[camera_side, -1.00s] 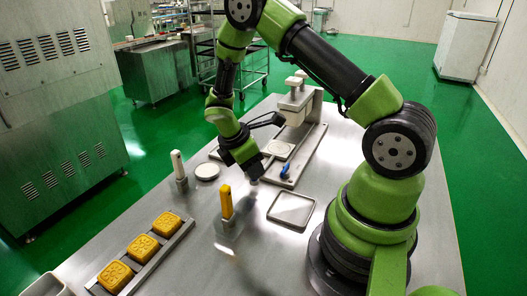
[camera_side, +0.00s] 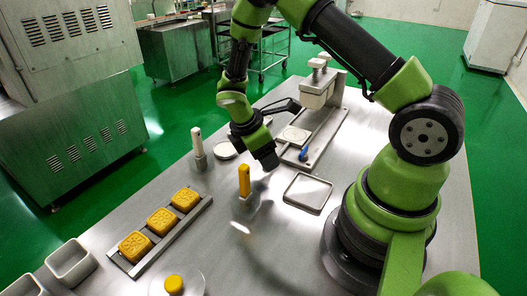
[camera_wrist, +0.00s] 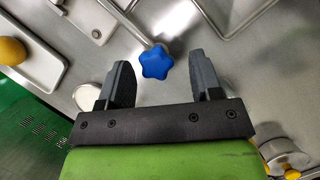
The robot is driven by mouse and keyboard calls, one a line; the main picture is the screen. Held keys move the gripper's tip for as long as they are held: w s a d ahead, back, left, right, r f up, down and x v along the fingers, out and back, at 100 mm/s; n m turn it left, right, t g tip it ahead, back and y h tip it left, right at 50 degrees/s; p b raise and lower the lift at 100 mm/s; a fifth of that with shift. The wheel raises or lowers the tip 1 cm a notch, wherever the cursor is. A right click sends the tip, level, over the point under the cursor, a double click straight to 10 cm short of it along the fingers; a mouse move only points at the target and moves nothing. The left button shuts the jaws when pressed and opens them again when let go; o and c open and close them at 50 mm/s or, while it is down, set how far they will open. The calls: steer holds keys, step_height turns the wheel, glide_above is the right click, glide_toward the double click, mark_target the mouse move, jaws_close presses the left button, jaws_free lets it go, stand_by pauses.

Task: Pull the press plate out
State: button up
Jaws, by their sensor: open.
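The press stands at the far end of the table, its pale head (camera_side: 318,90) over a long flat base (camera_side: 326,142). A pale plate with a round disc (camera_side: 295,134), which looks like the press plate, lies on this base in front of the head. A blue knob (camera_side: 304,155) sits near the base's front end. In the wrist view the blue star-shaped knob (camera_wrist: 155,63) ends a metal rod leading to a pale plate (camera_wrist: 92,18). My gripper (camera_side: 268,164) is open and empty, left of the knob. In the wrist view the knob lies just beyond my fingertips (camera_wrist: 160,72), not held.
A shallow square tray (camera_side: 307,192) lies right of my gripper. A yellow-handled tool (camera_side: 244,182) and a white-handled tool (camera_side: 198,142) stand upright nearby. Several yellow moulded cakes (camera_side: 160,221) lie on a rail at the left. The table's middle front is largely clear.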

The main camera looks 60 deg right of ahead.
steer(key=v, duration=1)
steer(key=s+a+r+m+t+y, duration=0.2)
steer(key=s+a+r+m+t, duration=0.1)
steer(key=s+r+m+t, duration=0.2)
steer(key=s+a+r+m+t+y, duration=0.3)
steer(key=s+r+m, duration=0.6)
steer(key=r, duration=0.3)
steer(key=shift+s+a+m+t+y, duration=0.3)
steer(key=shift+s+a+m+t, duration=0.15)
steer(key=shift+a+t, duration=0.4)
